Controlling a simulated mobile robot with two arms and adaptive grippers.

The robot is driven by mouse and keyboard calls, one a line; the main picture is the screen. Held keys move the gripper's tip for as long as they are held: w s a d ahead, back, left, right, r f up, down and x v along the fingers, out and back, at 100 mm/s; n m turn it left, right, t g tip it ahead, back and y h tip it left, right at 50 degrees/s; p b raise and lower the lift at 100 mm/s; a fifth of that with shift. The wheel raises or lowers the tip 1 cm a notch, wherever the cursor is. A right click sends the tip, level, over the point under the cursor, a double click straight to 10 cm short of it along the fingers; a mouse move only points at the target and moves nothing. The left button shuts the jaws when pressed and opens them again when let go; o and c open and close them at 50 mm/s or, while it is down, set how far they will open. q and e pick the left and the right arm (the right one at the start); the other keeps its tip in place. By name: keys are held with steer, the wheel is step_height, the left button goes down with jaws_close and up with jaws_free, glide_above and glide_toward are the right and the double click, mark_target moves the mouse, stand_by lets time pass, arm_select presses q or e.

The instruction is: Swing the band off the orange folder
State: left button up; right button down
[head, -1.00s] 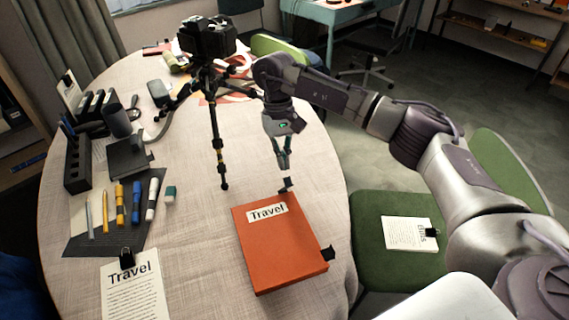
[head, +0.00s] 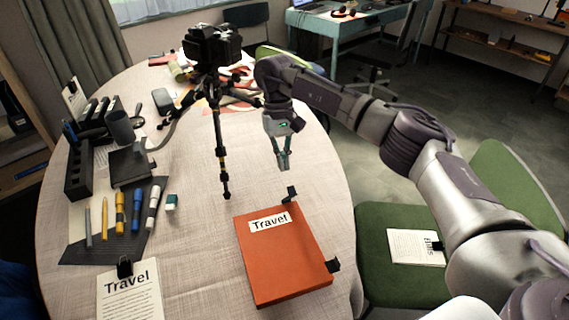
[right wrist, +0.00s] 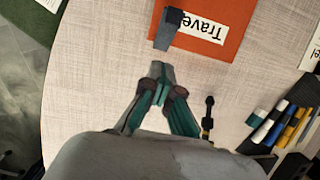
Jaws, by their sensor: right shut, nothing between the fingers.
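The orange folder (head: 284,262) lies flat on the table with its "Travel" label facing up. A small dark piece (head: 291,194) stands at its far edge, and a black tab (head: 333,266) sticks out at its right edge. I see no band across the cover and cannot tell whether these pieces belong to it. My right gripper (head: 284,167) is shut and empty, pointing down just beyond the dark piece, apart from it. In the right wrist view the shut fingertips (right wrist: 161,73) are near the dark piece (right wrist: 168,29), which overhangs the folder edge. My left gripper is not in view.
A black tripod with a camera (head: 212,47) stands on the table (head: 195,240) left of my right arm. Pens (head: 120,212), a black organizer (head: 79,165) and a clipped "Travel" sheet (head: 131,295) lie at left. A green chair (head: 400,275) stands at right.

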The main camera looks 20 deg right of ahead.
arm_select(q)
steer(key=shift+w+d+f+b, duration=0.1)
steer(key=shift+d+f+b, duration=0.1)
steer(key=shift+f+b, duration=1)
arm_select(e)
steer(key=shift+w+d+f, duration=0.1)
steer(key=shift+w+f, duration=0.3)
steer(key=shift+w, duration=0.4)
steer(key=shift+w+d+f, duration=0.1)
steer(key=shift+w+f, duration=0.3)
steer(key=shift+w, duration=0.4)
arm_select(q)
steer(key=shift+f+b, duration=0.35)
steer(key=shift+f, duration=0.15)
arm_select(e)
steer(key=shift+w+f, duration=0.4)
steer(key=shift+w, duration=0.15)
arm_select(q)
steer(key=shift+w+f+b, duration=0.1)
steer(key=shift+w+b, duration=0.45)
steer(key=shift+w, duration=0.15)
arm_select(e)
steer(key=shift+w+d+f, duration=0.1)
steer(key=shift+w+f, duration=0.4)
steer(key=c, duration=1.9)
jaws_free()
